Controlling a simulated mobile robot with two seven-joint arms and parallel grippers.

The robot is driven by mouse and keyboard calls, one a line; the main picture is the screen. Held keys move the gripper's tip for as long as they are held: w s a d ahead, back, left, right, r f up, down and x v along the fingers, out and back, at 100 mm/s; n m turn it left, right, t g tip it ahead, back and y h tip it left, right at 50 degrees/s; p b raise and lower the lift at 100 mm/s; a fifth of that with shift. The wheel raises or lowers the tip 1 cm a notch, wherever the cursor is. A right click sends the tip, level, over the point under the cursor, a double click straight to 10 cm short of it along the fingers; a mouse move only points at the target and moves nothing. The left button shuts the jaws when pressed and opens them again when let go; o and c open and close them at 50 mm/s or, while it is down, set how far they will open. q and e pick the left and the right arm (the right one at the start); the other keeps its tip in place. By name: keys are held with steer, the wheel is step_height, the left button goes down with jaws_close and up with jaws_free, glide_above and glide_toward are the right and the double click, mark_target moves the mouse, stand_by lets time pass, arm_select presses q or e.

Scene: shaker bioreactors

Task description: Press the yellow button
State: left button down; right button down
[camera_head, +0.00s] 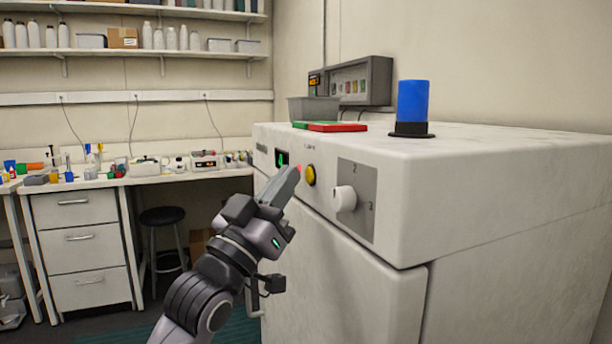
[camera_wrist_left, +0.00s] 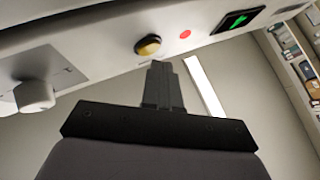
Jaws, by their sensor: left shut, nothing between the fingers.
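The yellow button (camera_head: 310,175) is on the front panel of the white machine (camera_head: 390,210), between a small red light (camera_head: 298,168) and a white knob (camera_head: 345,198). In the left wrist view the yellow button (camera_wrist_left: 148,45) shows just beyond my fingertips. My left gripper (camera_head: 292,172) is shut and empty, its tips close to the panel, left of the button in the head view. I cannot tell whether the tips touch the panel; in the wrist view a small gap shows between tips and button. My right gripper is not in view.
A green display (camera_head: 282,158) is left of the button. On the machine's top are a blue cylinder (camera_head: 412,103), a grey bin (camera_head: 314,110) and red and green flat items (camera_head: 337,127). A cluttered bench (camera_head: 80,185) and stool (camera_head: 162,217) stand at left.

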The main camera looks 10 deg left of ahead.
arm_select(q)
steer(key=shift+w+d, duration=0.1)
stand_by(0.4)
steer(key=shift+w+d, duration=0.15)
steer(key=shift+d, duration=0.15)
steer(key=shift+w+d+p, duration=0.1)
steer(key=shift+p, duration=0.2)
stand_by(0.4)
steer(key=shift+s+a, duration=0.35)
steer(key=shift+a, duration=0.1)
steer(key=s+a, duration=0.3)
steer(key=a, duration=0.2)
steer(key=shift+s+p, duration=0.2)
steer(key=shift+p, duration=0.25)
